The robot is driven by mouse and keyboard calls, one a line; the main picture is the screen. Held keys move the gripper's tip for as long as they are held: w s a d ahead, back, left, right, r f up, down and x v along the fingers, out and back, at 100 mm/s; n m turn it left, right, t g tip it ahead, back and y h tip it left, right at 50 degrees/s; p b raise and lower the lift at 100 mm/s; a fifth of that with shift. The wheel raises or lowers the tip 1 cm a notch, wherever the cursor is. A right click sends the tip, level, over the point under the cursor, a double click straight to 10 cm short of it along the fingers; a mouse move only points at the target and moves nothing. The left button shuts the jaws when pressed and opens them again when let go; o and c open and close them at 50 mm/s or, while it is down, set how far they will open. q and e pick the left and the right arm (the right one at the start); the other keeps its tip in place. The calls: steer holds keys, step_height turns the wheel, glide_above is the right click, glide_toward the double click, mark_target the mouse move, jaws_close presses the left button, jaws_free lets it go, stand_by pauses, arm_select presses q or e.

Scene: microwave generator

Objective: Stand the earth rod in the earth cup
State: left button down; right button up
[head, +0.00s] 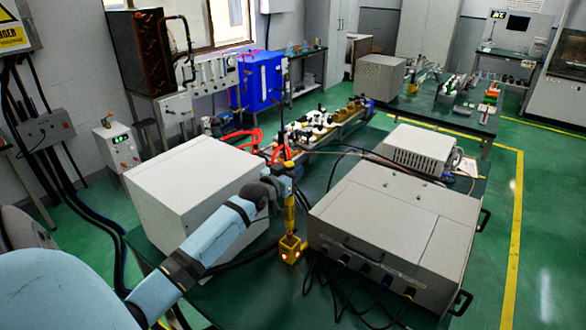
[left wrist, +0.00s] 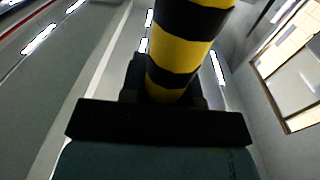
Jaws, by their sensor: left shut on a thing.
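The earth rod (head: 289,215) is a yellow rod, upright in the head view. In the left wrist view the rod (left wrist: 178,55) shows yellow and black bands and rises from between the jaws. My left gripper (head: 287,172) is shut on the rod at its upper part. The earth cup (head: 291,249) is a small yellow block on the green bench between the two big cabinets. The rod's lower end meets the cup's top in the head view; I cannot tell whether it sits inside or just above. My right gripper is not in view.
A white cabinet (head: 195,185) stands left of the cup, under my left arm. A large grey case (head: 395,225) with handles stands to its right. Black cables (head: 340,295) lie in front of the case. A waveguide line (head: 320,125) with red leads is behind.

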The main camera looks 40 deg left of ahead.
arm_select(q)
step_height(320, 180, down, 8)
steer(key=b, duration=0.4)
stand_by(0.4)
steer(key=shift+f+b, duration=0.4)
steer(key=shift+f, duration=0.05)
stand_by(0.5)
steer(key=c, duration=0.8)
jaws_free()
steer(key=shift+s+f, duration=0.1)
steer(key=shift+s, duration=0.05)
steer(key=b, duration=0.2)
glide_toward(287, 200)
steer(key=shift+s+a, duration=0.1)
steer(key=shift+s, duration=0.25)
